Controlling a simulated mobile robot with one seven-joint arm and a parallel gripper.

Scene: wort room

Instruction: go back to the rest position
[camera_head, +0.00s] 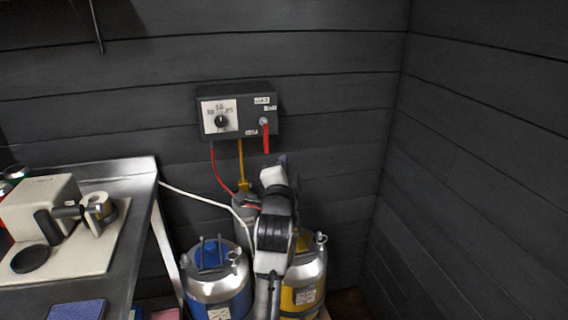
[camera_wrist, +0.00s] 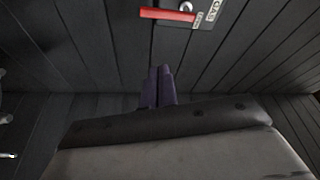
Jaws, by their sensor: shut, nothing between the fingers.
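My gripper (camera_wrist: 160,72) is shut and empty in the wrist view, its two dark fingers side by side and pointing toward the wall. In the head view my gripper (camera_head: 283,160) is at the top of my raised arm, just below the control box (camera_head: 238,113) on the dark plank wall. The box carries a dial (camera_head: 221,121) and a red lever (camera_head: 266,138) that hangs down. The red lever (camera_wrist: 168,14) also shows at the top of the wrist view, apart from my fingers.
A blue keg (camera_head: 218,284) and a yellow keg (camera_head: 304,284) stand on the floor beside my arm, partly hidden by it. A metal table (camera_head: 140,172) with a cream appliance (camera_head: 40,205) is at left. Red and yellow hoses hang from the box. The right wall is bare.

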